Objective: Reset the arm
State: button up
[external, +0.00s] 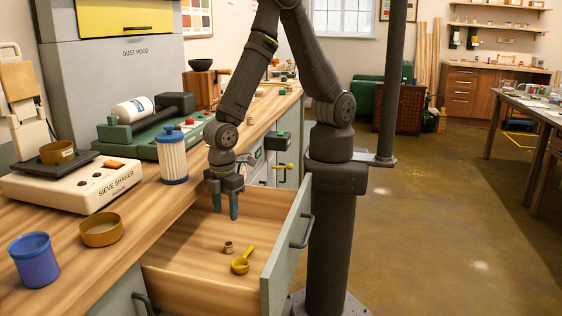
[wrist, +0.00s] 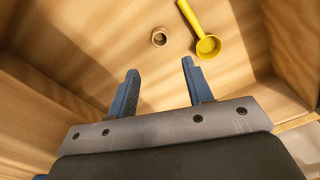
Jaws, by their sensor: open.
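My gripper (external: 226,205) hangs over the open drawer (external: 190,262) with its blue fingers pointing down. In the wrist view my gripper (wrist: 158,80) is open, with nothing between the fingers. A yellow scoop (external: 240,266) and a small brown ring-like piece (external: 228,247) lie on the drawer floor, apart from the fingers. In the wrist view the scoop (wrist: 208,46) is beyond the right finger and the ring-like piece (wrist: 159,37) is beyond the gap between the fingers.
The drawer's front panel (external: 288,245) stands out from the bench. A blue cup (external: 35,259), a brass-coloured bowl (external: 102,229), a sieve shaker (external: 75,180) and a blue-lidded filter (external: 173,156) stand on the bench left of the arm. A dark post (external: 392,80) rises beside my arm.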

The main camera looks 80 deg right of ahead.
notch_tip(320, 180, down, 12)
jog(key=shift+r, duration=0.3)
notch_tip(320, 180, up, 38)
dwell(1.0)
